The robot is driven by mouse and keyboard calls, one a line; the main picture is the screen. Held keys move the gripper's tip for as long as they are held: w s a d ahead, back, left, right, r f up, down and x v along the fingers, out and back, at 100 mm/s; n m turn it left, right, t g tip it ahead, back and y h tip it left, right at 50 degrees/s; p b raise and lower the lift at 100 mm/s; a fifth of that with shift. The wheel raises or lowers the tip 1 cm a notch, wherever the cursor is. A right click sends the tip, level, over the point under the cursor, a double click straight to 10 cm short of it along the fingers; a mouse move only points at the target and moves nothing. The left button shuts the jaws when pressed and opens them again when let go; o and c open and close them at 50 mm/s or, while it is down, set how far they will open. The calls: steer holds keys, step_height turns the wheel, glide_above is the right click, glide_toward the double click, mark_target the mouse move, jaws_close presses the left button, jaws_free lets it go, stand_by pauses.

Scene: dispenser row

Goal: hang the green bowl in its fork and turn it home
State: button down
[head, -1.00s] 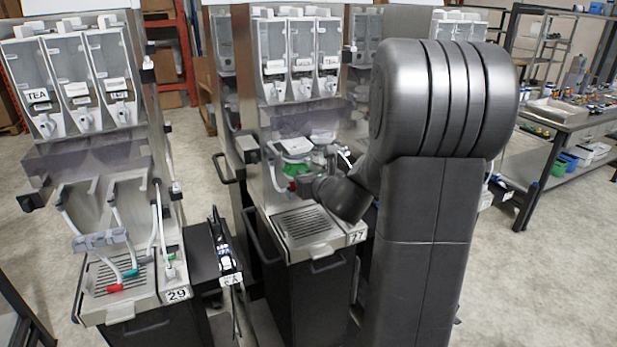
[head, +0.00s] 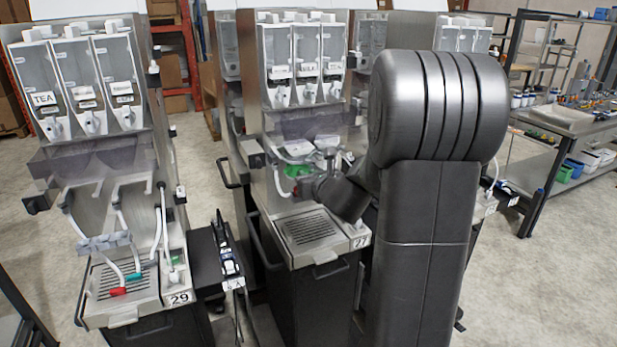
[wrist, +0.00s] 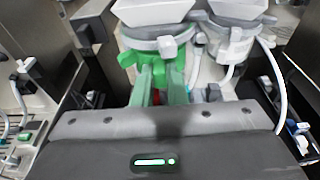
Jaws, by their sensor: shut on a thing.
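The green bowl (wrist: 150,62) is in the upper middle of the wrist view, under a grey collar (wrist: 160,44). My gripper (wrist: 160,88) is shut on it, with the fingers at its near side and a little red between them. In the head view a small green part of the bowl (head: 297,171) shows inside the middle dispenser, numbered 27, with my gripper (head: 305,187) against it. The fork is not clearly seen; the bowl and my wrist cover that spot. I cannot tell whether the bowl is fully seated.
A second grey bowl (wrist: 228,45) hangs close to the right of the green one. A white hose (wrist: 277,80) curves down beside it. Below is a drip grille (head: 306,228). Dispenser 29 (head: 105,170) stands to the left, a workbench (head: 555,125) at the far right.

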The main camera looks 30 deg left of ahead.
mark_target(291, 171)
steer(key=shift+r+x, duration=0.25)
steer(key=shift+x, duration=0.95)
steer(key=shift+w+a, duration=0.15)
steer(key=shift+r+x, duration=0.25)
steer(key=shift+x, duration=1.05)
steer(key=shift+a, duration=0.1)
steer(key=shift+f+b, duration=0.2)
steer(key=shift+b, duration=0.55)
steer(key=shift+s+a+r+m+t+h+b, duration=0.15)
steer(key=shift+m+t+h+b, duration=0.15)
steer(key=shift+b, duration=0.6)
steer(key=shift+s+a+f+m+t+h+b, duration=0.1)
steer(key=shift+m+t+h+b, duration=0.2)
steer(key=shift+b, duration=0.65)
steer(key=shift+s+a+r+m+t+h+b, duration=0.1)
steer(key=shift+s+m+t+h+b, duration=0.2)
steer(key=shift+b, duration=0.6)
steer(key=shift+s+a+m+t+h+b, duration=0.15)
steer(key=shift+m+t+h+b, duration=0.25)
steer(key=shift+b, duration=1.3)
steer(key=shift+w+a+m+t+h+b, duration=0.1)
steer(key=shift+a+m+t+h+b, duration=0.2)
steer(key=shift+b, duration=1.4)
steer(key=shift+s+d+b, duration=0.1)
steer(key=shift+b, duration=0.2)
steer(key=shift+a+m+t+h+b, duration=0.25)
steer(key=shift+m+h+b, duration=0.3)
steer(key=shift+b, duration=0.65)
